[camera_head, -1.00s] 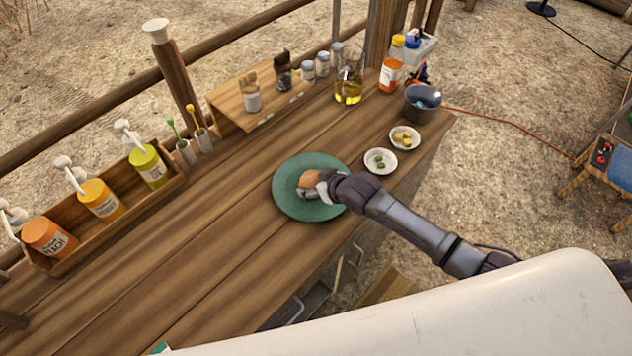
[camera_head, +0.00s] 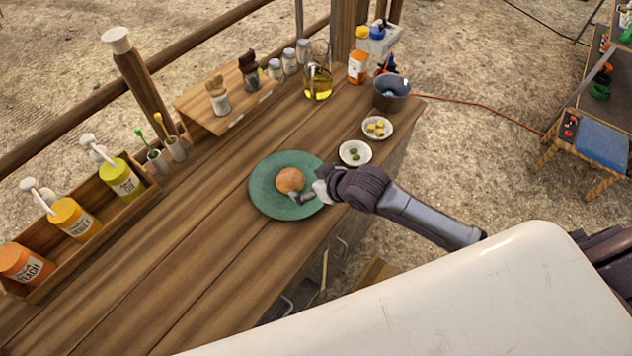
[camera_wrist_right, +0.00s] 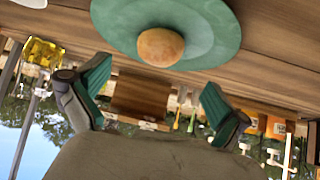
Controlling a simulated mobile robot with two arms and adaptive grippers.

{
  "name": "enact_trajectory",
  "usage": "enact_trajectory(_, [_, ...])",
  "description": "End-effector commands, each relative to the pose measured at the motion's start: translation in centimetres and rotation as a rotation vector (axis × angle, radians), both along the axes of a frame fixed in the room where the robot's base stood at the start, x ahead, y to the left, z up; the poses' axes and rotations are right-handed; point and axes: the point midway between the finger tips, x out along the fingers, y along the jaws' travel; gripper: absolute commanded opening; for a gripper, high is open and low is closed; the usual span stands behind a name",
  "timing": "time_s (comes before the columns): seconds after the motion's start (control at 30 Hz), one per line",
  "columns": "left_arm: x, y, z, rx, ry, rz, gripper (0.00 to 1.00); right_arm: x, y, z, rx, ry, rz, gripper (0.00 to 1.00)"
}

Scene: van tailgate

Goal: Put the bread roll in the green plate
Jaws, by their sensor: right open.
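The round brown bread roll (camera_head: 290,180) rests on the green plate (camera_head: 268,199), near its middle. My right gripper (camera_head: 308,195) is beside the roll, over the plate's right part, with its arm coming in from the right. In the right wrist view the roll (camera_wrist_right: 161,46) and the plate (camera_wrist_right: 215,35) lie beyond the open, empty fingers (camera_wrist_right: 155,98), with a gap between the roll and the fingers. My left gripper is not in view.
Two small white bowls, one with green bits (camera_head: 345,160) and one with yellow pieces (camera_head: 377,137), stand right of the plate. A dark pot (camera_head: 391,101) is behind them. A wooden bottle rack (camera_head: 135,205) is at the left. The front-left tabletop (camera_head: 170,270) is clear.

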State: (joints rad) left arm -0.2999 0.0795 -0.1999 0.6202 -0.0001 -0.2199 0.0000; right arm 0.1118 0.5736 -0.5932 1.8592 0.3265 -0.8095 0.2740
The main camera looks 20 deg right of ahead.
Motion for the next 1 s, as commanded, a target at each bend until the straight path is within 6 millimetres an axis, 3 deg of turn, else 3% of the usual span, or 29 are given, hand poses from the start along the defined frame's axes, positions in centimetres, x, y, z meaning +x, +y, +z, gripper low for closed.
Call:
enact_trajectory(0.27, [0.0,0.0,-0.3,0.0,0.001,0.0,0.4,-1.9,-0.9,1.9,0.0,0.001,0.0,1.0])
enact_trajectory(0.83, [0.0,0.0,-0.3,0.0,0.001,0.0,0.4,-2.1,-0.8,2.0,0.001,0.003,-0.001,1.0])
enact_trajectory(0.93, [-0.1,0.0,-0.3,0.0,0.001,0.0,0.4,-3.3,-0.2,1.9,0.002,0.021,-0.005,1.0])
enact_trajectory(1.0, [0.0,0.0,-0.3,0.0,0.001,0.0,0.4,-5.3,0.4,1.7,-0.005,0.054,-0.014,1.0])
